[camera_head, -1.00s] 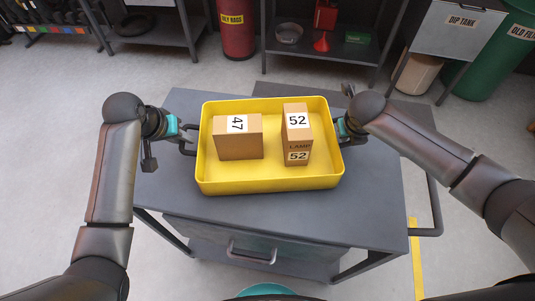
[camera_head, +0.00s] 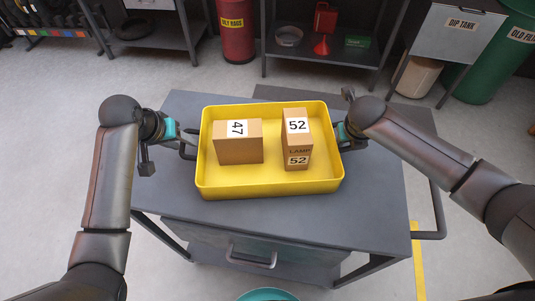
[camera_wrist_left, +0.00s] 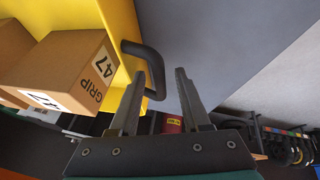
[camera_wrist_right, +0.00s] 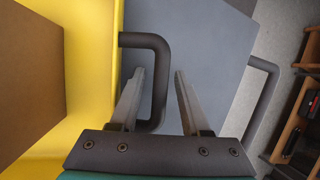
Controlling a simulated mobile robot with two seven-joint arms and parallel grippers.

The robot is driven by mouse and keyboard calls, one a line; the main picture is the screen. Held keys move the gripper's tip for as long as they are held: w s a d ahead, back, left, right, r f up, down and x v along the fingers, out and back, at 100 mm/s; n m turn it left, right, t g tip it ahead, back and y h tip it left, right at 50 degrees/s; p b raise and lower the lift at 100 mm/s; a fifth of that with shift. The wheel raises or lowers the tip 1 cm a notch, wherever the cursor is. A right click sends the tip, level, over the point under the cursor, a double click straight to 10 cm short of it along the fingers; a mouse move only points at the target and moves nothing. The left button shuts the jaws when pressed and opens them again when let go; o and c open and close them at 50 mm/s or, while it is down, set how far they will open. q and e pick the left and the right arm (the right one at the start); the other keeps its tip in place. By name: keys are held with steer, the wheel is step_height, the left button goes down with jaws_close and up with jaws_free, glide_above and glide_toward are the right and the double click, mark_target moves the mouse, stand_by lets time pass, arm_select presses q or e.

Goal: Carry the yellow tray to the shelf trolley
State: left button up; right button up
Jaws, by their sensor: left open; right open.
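The yellow tray (camera_head: 270,189) rests on a grey bench-like cart (camera_head: 375,205). It holds a brown box marked 47 (camera_head: 238,148) and a taller brown box marked 52 (camera_head: 298,144). My left gripper (camera_head: 182,138) is open at the tray's left side. In the left wrist view, the dark tray handle (camera_wrist_left: 152,62) reaches between its open fingers (camera_wrist_left: 158,85). My right gripper (camera_head: 340,132) is open at the right side. In the right wrist view, the other handle (camera_wrist_right: 158,75) lies between the open fingers (camera_wrist_right: 162,85). I cannot tell which furniture is the shelf trolley.
A dark shelf unit (camera_head: 320,58) with a red funnel, a metal bowl and a green box stands behind. A red bin (camera_head: 237,35) and another shelf unit (camera_head: 150,38) are at the back left. A dip tank (camera_head: 460,35) and green drum (camera_head: 495,60) stand back right. Floor (camera_head: 60,110) at left is clear.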

steer(key=shift+s+a+r, duration=0.1)
steer(key=shift+a+r, duration=0.05)
steer(key=shift+r, duration=0.2)
arm_select(q)
steer(key=v, duration=1.1)
arm_select(e)
steer(key=v, duration=1.1)
steer(key=shift+s, duration=0.15)
steer(key=shift+r, duration=0.1)
arm_select(q)
steer(key=shift+a, duration=0.1)
